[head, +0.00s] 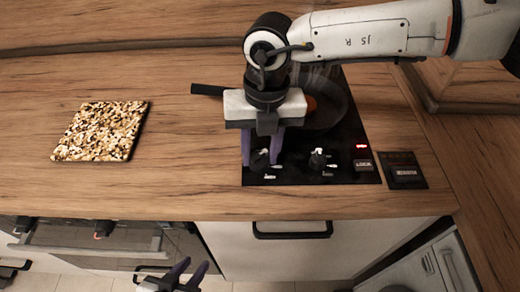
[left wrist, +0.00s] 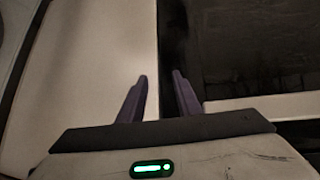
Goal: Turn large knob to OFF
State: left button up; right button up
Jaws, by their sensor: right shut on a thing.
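The black cooktop panel (head: 340,172) has two knobs near its front edge. The left knob (head: 262,160) is between the purple fingers of my right gripper (head: 262,150), which is shut on it from above; the fingers partly hide it, so I cannot read its pointer. The other knob (head: 318,159), with a pale top, stands free to the right. My left gripper (head: 180,272) is low in front of the counter, open and empty. Its parted fingers also show in the left wrist view (left wrist: 160,78).
A dark pan (head: 335,110) with something orange in it sits on the cooktop behind my right gripper, with its handle to the left. A red indicator (head: 362,146) glows. A speckled board (head: 102,131) lies left. The counter between is clear.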

jog(key=shift+f+n+b, duration=0.2)
jog(key=shift+n+b, duration=0.8)
jog(key=shift+b, duration=0.2)
jog(key=n+b, duration=0.3)
jog(key=shift+n, duration=0.3)
jog(key=shift+a+r+n+b, duration=0.1)
jog(key=shift+n+b, duration=0.3)
jog(key=shift+n, duration=0.3)
jog(key=shift+n+b, duration=0.35)
jog(key=shift+n, duration=0.35)
jog(key=shift+w+r+n, duration=0.1)
jog(key=shift+r+n, duration=0.05)
jog(key=shift+n, duration=0.55)
jog(key=shift+b, duration=0.3)
